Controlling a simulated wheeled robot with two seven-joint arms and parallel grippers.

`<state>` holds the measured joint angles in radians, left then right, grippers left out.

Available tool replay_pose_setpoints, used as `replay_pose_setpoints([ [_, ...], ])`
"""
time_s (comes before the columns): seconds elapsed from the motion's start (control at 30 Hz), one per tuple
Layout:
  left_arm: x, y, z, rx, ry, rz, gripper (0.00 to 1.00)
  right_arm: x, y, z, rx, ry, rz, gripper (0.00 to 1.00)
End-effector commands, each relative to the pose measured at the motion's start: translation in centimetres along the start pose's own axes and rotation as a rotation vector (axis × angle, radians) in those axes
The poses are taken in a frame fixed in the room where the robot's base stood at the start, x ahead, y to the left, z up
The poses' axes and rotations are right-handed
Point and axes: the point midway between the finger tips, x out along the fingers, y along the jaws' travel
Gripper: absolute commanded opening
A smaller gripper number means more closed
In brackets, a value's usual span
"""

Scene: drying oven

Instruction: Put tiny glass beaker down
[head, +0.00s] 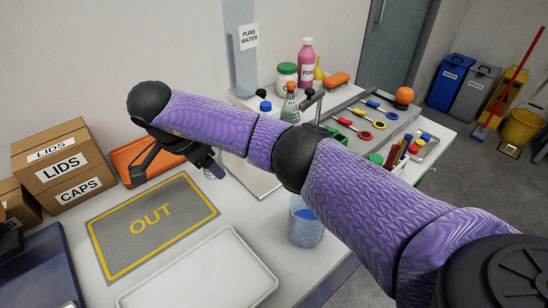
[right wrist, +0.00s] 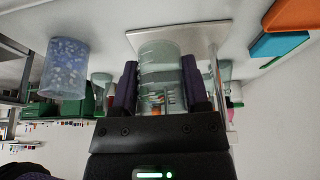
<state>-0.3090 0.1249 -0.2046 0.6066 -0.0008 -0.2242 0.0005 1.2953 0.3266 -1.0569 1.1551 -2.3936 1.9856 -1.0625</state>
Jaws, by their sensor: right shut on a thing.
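My right gripper (head: 212,166) reaches in from the right side of the head view and hangs over the table, just beyond the far right corner of the grey OUT mat (head: 196,187). It is shut on a tiny clear glass beaker (right wrist: 160,62), which shows between the two fingers (right wrist: 160,88) in the right wrist view. In the head view the beaker is hard to make out behind the gripper. The OUT mat has a yellow border and is bare. My left gripper is not in view.
An orange tray (head: 128,157) and LIDS and CAPS boxes (head: 62,170) stand behind the mat. A white tray (head: 205,272) lies in front. A blue-tinted container (head: 305,232) stands under my right arm. Bottles and a tool tray (head: 345,112) fill the back right.

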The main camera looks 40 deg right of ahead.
Motion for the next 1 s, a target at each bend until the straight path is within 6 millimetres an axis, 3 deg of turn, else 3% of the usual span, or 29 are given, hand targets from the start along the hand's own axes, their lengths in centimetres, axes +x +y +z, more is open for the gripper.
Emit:
replay_pose_setpoints([
  [0.1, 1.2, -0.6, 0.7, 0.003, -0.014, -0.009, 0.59, 3.8, 0.1, -2.6, 0.005, 0.0, 0.007, 0.0],
  [0.3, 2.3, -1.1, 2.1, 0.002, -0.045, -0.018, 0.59, 7.9, 0.0, -6.2, 0.002, 0.0, 0.003, 0.0],
  [0.47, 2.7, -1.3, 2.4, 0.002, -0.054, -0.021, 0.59, 9.2, 0.0, -7.4, -0.001, 0.0, 0.001, 0.0],
  [0.6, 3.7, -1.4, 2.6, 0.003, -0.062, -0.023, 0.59, 11.6, 0.0, -8.4, -0.001, -0.001, 0.003, 0.0],
  [0.93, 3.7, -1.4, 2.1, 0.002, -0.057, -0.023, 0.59, 11.8, 0.0, -8.6, -0.003, 0.0, 0.0, 0.0],
  [0.97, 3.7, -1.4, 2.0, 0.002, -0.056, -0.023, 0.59, 11.7, 0.0, -8.6, -0.003, 0.0, -0.001, 0.65],
  [1.0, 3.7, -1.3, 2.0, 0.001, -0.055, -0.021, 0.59, 11.7, 0.0, -8.6, -0.003, 0.0, -0.001, 0.73],
])
